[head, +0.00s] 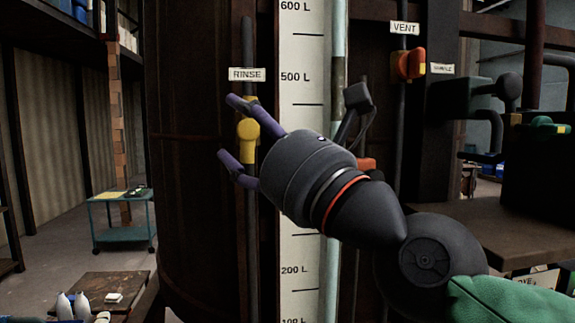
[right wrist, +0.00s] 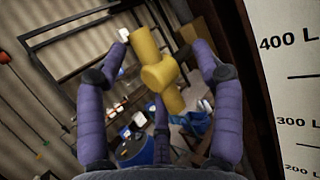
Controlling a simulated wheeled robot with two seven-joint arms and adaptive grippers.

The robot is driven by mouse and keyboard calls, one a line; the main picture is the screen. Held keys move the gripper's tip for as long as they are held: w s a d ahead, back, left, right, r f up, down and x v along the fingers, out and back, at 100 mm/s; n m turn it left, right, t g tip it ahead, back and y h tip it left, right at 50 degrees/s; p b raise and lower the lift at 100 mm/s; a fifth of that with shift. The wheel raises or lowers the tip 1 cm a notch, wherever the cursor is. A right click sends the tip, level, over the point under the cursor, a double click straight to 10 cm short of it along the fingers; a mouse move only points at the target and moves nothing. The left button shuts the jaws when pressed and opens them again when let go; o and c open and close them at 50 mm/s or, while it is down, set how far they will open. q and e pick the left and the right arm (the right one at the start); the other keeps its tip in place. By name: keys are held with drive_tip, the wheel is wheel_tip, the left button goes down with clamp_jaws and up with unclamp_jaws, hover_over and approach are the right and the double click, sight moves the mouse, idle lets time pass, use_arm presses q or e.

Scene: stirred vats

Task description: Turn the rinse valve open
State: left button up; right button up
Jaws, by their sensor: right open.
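The rinse valve (head: 248,130) is a yellow handle on a thin dark vertical pipe, below the RINSE label (head: 246,75). My right gripper (head: 229,128) is open, with its purple fingers spread above and below the yellow handle. In the right wrist view the yellow handle (right wrist: 160,75) sits between the spread fingers, its bar tilted in the picture. I cannot tell whether any finger touches it. My left gripper is not in view.
A white level scale (head: 303,105) stands just right of the valve, against the dark vat. An orange vent valve (head: 408,65) is further right. A teal cart (head: 122,220) stands on the floor at left. A brown tabletop (head: 515,228) is at right.

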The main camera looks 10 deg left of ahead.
drive_tip(key=v, duration=1.1)
drive_tip(key=shift+a+f, duration=0.1)
drive_tip(key=shift+f, duration=0.05)
